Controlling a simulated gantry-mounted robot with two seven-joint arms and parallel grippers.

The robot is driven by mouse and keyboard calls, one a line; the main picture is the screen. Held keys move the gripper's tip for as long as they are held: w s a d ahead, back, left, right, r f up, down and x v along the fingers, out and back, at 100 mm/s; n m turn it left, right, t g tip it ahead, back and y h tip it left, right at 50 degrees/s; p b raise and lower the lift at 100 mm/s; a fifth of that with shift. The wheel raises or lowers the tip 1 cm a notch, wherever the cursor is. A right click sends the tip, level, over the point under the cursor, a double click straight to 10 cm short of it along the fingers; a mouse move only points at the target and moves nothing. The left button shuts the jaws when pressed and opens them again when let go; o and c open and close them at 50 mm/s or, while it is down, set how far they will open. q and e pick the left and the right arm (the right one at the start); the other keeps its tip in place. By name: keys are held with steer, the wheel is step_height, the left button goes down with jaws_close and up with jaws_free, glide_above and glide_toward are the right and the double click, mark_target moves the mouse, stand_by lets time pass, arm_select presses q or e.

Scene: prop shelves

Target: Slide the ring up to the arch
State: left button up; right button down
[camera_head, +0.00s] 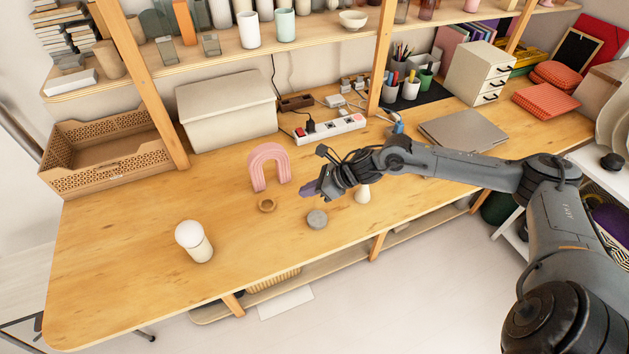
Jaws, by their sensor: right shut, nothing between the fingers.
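A pink arch (257,173) stands upright on the wooden table, left of the middle of the view. A small tan wooden ring (266,209) lies flat on the table, a short way in front of the arch and apart from it. My right gripper (306,190) reaches in from the right, above the table. Its fingertips are to the right of the arch and to the right of and a little behind the ring, touching neither as far as I can see. It is shut and empty. My left gripper is not in view.
A round grey disc (317,219) lies just in front of my right gripper. A white power strip (330,129) lies behind. The table's left front is clear.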

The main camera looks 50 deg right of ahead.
mark_target(276, 206)
steer(key=shift+g+h, duration=0.3)
steer(key=shift+h, duration=0.1)
steer(key=f, duration=0.1)
steer(key=s+f, duration=0.1)
steer(key=f, duration=0.1)
steer(key=d+f+b, duration=0.1)
steer(key=shift+s+f, duration=0.15)
steer(key=shift+s, duration=0.25)
steer(key=w, duration=0.1)
steer(key=w+f, duration=0.2)
steer(key=shift+w+a, duration=0.1)
steer(key=shift+a, duration=0.15)
steer(key=x, duration=0.2)
steer(key=b+x, duration=0.1)
steer(key=x, duration=0.1)
steer(key=shift+a+f, duration=0.25)
steer(key=shift+f, duration=0.2)
steer(key=w, duration=0.1)
steer(key=w+a, duration=0.1)
steer(key=shift+w, duration=0.4)
steer(key=shift+w+a+b, duration=0.3)
steer(key=shift+w+a, duration=0.05)
steer(key=shift+w, duration=0.15)
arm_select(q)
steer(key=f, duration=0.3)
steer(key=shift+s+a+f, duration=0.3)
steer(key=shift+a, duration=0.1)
